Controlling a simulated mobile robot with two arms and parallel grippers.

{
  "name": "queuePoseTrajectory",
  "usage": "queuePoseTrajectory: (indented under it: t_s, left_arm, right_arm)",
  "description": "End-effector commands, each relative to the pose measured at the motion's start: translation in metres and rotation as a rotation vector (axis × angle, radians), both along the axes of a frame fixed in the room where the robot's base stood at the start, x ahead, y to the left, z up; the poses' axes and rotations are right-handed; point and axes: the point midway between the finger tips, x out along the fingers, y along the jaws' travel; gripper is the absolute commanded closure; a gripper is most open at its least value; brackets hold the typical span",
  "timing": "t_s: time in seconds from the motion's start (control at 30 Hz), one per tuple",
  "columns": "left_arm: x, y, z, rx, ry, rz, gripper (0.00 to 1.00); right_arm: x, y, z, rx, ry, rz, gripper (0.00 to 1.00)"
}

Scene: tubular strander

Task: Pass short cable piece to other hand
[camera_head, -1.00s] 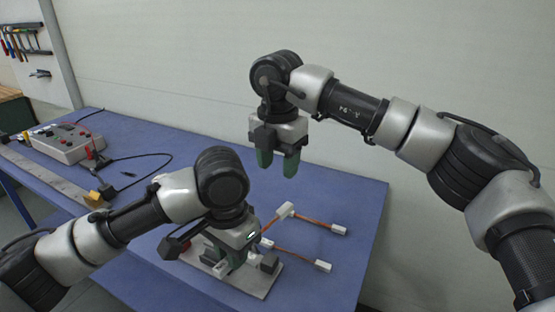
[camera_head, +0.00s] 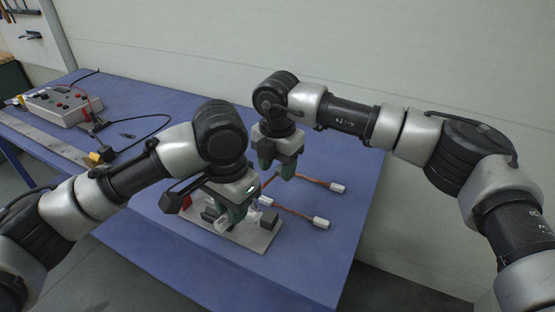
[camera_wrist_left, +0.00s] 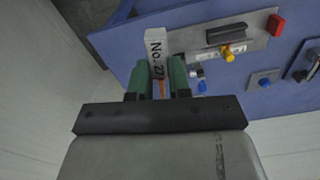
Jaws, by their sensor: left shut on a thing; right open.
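My left gripper (camera_head: 232,214) is over the grey plate, shut on a short cable piece. In the left wrist view its green fingers (camera_wrist_left: 161,78) close around an orange cable (camera_wrist_left: 162,89), and a white end block (camera_wrist_left: 156,45) marked "No.27" shows beyond the tips. In the head view two copper-coloured cable lengths show, ending in white blocks, one farther back (camera_head: 337,187) and one nearer (camera_head: 321,222); which of them is in the fingers is hard to tell. My right gripper (camera_head: 276,170) is open, fingers down, right beside the farther cable, and hides part of it.
The grey plate (camera_head: 262,238) with small fittings lies on the blue table (camera_head: 310,265). A grey control box (camera_head: 62,107) with red knobs, a black lead and a yellow piece (camera_head: 94,158) are at the left. The table is clear at the front right.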

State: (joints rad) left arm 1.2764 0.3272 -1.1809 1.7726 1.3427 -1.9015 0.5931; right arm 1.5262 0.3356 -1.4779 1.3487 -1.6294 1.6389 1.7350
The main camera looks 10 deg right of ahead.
Motion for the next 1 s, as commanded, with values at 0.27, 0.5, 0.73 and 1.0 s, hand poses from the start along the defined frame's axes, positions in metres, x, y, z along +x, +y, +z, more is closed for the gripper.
queuePoseTrajectory:
  t_s: [0.27, 0.5, 0.73, 1.0]
  left_arm:
    - [0.0001, -0.0001, 0.0002, -0.001, -0.001, 0.0, 1.0]
    - [-0.0005, -0.0006, 0.0003, -0.001, 0.0, -0.003, 0.75]
    - [-0.0002, -0.0002, 0.0001, -0.001, 0.001, -0.001, 0.51]
    - [0.0003, -0.0001, 0.0045, -0.001, -0.001, 0.0, 0.51]
  right_arm:
    - [0.0, 0.0, 0.0003, 0.0, 0.0, 0.0, 0.77]
    - [0.0, 0.0006, 0.0009, 0.002, -0.001, 0.001, 1.0]
    - [0.0, 0.0004, 0.0008, 0.001, 0.0, 0.0, 1.0]
    - [0.0001, 0.0001, 0.0008, 0.001, 0.001, 0.0, 1.0]
